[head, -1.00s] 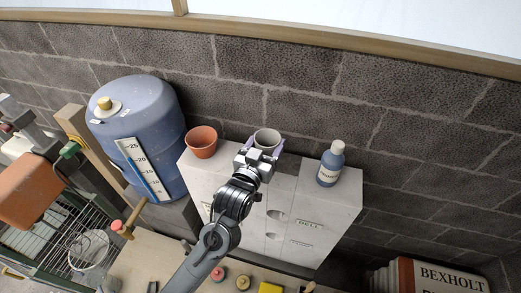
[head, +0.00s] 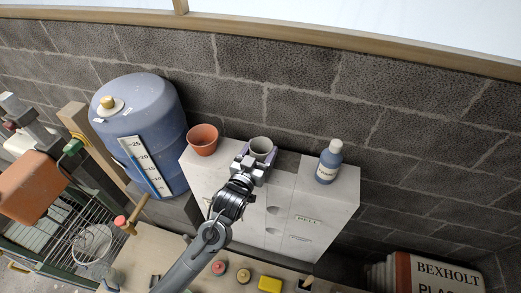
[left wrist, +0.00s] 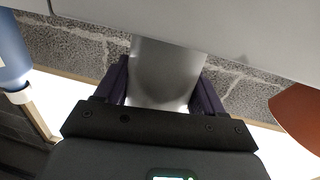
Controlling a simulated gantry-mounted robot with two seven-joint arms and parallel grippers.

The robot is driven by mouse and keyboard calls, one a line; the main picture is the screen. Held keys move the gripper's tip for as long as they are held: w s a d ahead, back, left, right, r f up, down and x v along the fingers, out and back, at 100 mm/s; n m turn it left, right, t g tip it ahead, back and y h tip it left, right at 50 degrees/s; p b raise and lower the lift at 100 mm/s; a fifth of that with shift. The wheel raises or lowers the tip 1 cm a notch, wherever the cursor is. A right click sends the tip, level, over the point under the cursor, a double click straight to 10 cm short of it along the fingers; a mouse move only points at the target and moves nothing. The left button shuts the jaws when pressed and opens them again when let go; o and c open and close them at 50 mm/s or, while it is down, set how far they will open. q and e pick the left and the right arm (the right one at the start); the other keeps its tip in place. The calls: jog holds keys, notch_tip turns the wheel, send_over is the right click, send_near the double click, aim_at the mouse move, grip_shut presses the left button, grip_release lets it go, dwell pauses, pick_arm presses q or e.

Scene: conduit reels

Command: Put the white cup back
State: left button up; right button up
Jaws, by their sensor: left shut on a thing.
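The white cup (head: 262,145) looks light grey and is upright, with its open rim facing up in the head view. It is at the top of the pale cabinet (head: 283,187), between a terracotta pot and a blue bottle. My left gripper (head: 259,154) is shut on the cup, with a finger on each side. In the left wrist view the cup (left wrist: 165,75) fills the space between the dark fingers, and the cabinet's pale surface is close by. I cannot tell whether the cup's base touches the cabinet. My right gripper is not in view.
The terracotta pot (head: 203,139) stands left of the cup and the blue bottle (head: 329,161) right of it. A large blue tank (head: 140,125) is farther left. A block wall (head: 400,110) is close behind. Some cabinet top is free beside the bottle.

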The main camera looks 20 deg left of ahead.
pick_arm(q)
jog(key=shift+f, duration=0.1)
jog(key=o, duration=1.2)
